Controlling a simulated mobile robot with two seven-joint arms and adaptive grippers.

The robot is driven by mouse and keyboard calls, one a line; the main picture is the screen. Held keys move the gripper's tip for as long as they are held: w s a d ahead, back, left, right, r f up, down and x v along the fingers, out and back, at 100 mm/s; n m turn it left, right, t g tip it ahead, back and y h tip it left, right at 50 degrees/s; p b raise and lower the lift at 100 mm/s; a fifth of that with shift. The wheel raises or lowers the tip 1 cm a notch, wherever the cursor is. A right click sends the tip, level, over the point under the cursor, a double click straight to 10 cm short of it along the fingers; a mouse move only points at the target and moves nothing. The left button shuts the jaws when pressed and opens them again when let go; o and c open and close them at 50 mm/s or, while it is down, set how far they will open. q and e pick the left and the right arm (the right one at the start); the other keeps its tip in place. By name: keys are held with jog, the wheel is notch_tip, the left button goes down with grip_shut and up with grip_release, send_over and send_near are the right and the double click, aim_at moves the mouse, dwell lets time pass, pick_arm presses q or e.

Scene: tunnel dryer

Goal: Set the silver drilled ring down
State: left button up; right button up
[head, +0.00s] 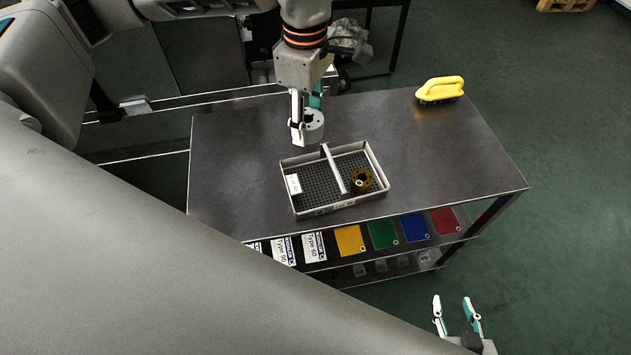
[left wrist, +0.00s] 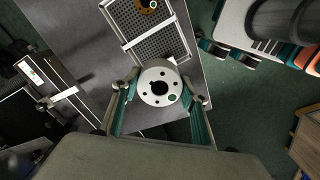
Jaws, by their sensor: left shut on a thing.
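The silver drilled ring (head: 311,125) is held in my left gripper (head: 306,108), above the dark table just behind the tray. In the left wrist view the ring (left wrist: 150,97) sits between the two fingers of the left gripper (left wrist: 160,92), its centre bore and small holes facing the camera. A grey tray (head: 330,207) with a perforated black floor and a light divider bar (head: 333,169) stands on the table. A brown drilled ring (head: 371,181) lies in its right compartment. My right gripper (head: 456,309) is open and empty at the lower right, away from the table.
A yellow-handled brush (head: 440,89) stands at the table's back right. The table top (head: 440,150) is clear right of the tray. A white label (head: 293,184) is in the tray's left part.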

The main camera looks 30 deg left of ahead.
pick_arm(q)
send_over(310, 188)
notch_tip(310, 188, down, 15)
jog(key=shift+s+f+p, duration=0.1)
jog(key=shift+f+p, duration=0.05)
jog(key=shift+p, duration=0.2)
jog(key=shift+f, duration=2.3)
jog(key=shift+f, duration=0.15)
jog(key=o, duration=1.3)
jog(key=shift+o, duration=0.2)
jog(key=shift+r, duration=0.4)
notch_tip(310, 188, up, 12)
jog(key=shift+f+b, duration=0.25)
jog(key=shift+b, duration=0.1)
